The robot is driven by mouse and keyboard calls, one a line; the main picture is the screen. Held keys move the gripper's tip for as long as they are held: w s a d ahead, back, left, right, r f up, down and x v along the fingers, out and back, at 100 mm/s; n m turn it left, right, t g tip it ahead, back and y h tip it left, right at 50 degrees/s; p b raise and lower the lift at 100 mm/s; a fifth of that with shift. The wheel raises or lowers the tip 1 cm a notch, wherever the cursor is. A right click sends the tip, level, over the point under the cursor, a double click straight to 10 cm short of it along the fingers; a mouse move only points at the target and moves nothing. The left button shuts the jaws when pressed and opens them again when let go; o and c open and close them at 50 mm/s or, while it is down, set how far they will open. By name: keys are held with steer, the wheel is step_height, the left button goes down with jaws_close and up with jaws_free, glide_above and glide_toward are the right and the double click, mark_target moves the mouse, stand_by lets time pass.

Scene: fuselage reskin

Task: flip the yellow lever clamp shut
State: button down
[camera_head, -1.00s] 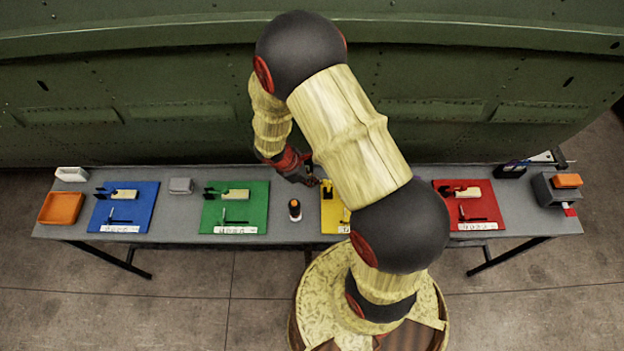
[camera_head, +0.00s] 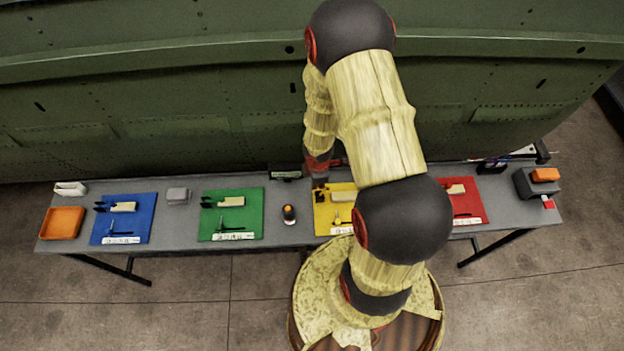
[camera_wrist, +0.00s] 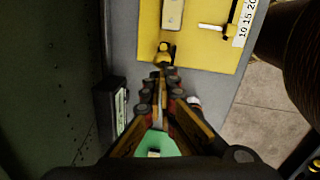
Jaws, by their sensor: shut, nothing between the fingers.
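The yellow mat (camera_head: 346,188) lies on the bench, partly hidden by my arm in the head view; it fills the top of the wrist view (camera_wrist: 200,55). The yellow lever clamp (camera_wrist: 165,52) is at the mat's near edge in the wrist view, with yellow and dark parts. A cream block (camera_wrist: 172,14) lies beyond it. My gripper (camera_wrist: 160,74) is shut and empty, its tips just short of the clamp in the picture. I cannot tell whether they touch, or the lever's exact angle. In the head view, my arm's end (camera_head: 319,180) covers the fingertips.
A dark box with a lit label (camera_wrist: 112,105) stands left of my fingers. The blue mat (camera_head: 123,218) and red mat (camera_head: 468,207) lie farther out. The green fuselage wall (camera_head: 200,100) runs behind the bench.

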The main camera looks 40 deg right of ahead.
mark_target(326, 188)
steer(key=shift+s+d+t+y+p, duration=0.5)
steer(key=shift+d+y+p, duration=0.2)
steer(key=shift+p, duration=0.25)
steer(key=shift+s+d+p, duration=0.1)
steer(key=shift+d+p, duration=0.25)
steer(key=shift+p, duration=0.2)
steer(key=shift+s+d, duration=0.2)
steer(key=shift+s, duration=0.05)
steer(key=shift+d+f, duration=0.15)
steer(key=shift+d, duration=0.1)
steer(key=shift+a, duration=0.15)
steer(key=shift+r+p, duration=0.2)
steer(key=shift+p, duration=0.2)
steer(key=shift+r+p, duration=0.65)
